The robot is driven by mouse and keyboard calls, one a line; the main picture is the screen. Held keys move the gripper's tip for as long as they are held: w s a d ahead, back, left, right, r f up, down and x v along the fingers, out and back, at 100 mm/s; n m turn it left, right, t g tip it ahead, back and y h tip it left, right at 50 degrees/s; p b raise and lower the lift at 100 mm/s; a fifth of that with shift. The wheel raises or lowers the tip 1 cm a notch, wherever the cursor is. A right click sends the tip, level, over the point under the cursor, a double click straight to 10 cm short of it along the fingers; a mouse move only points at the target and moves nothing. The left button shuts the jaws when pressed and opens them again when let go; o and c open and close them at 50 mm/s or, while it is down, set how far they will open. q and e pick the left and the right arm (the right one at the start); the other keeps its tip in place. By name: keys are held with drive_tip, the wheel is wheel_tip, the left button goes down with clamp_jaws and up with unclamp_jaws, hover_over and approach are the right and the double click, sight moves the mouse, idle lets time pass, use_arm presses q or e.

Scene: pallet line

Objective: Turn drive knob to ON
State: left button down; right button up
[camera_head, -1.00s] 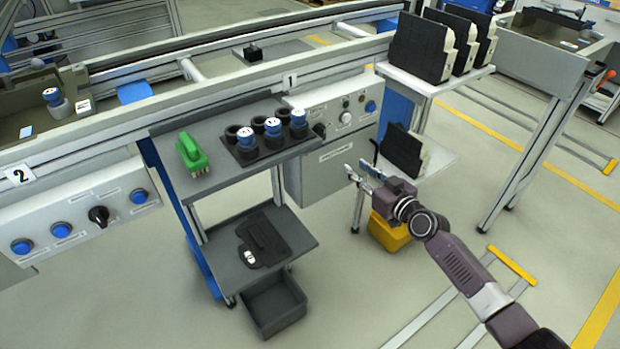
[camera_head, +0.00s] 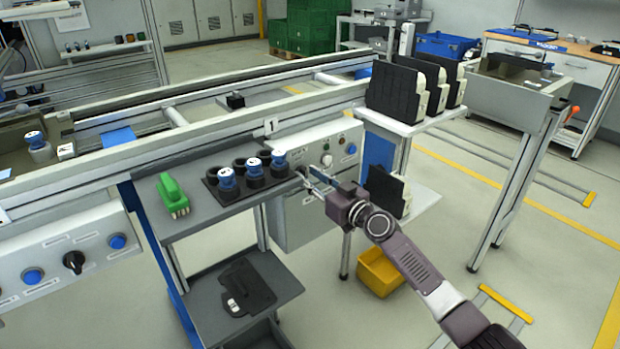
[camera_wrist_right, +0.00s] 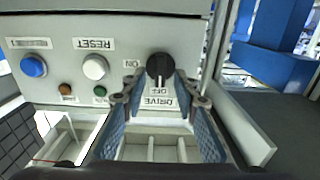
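The drive knob (camera_wrist_right: 160,68) is black and sits on a grey control panel (camera_wrist_right: 130,40), seen upside down in the right wrist view. Its pale pointer mark faces the OFF label; the ON label is to its side. My right gripper (camera_wrist_right: 161,101) is open, with one blue-padded finger on each side of the knob's line. The fingertips are close to the knob; I cannot tell whether they touch it. In the head view my right gripper (camera_head: 308,181) reaches the panel (camera_head: 335,140) and largely covers the knob. My left gripper is not in view.
A white RESET button (camera_wrist_right: 95,67) and a blue button (camera_wrist_right: 34,66) share the panel. A grey shelf (camera_head: 205,210) beside it holds a green brush (camera_head: 172,194) and several blue-topped parts. Another panel with a black knob (camera_head: 74,262) is at left. A yellow bin (camera_head: 382,272) stands below.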

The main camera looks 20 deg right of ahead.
drive_tip(key=shift+c, duration=0.6)
clamp_jaws()
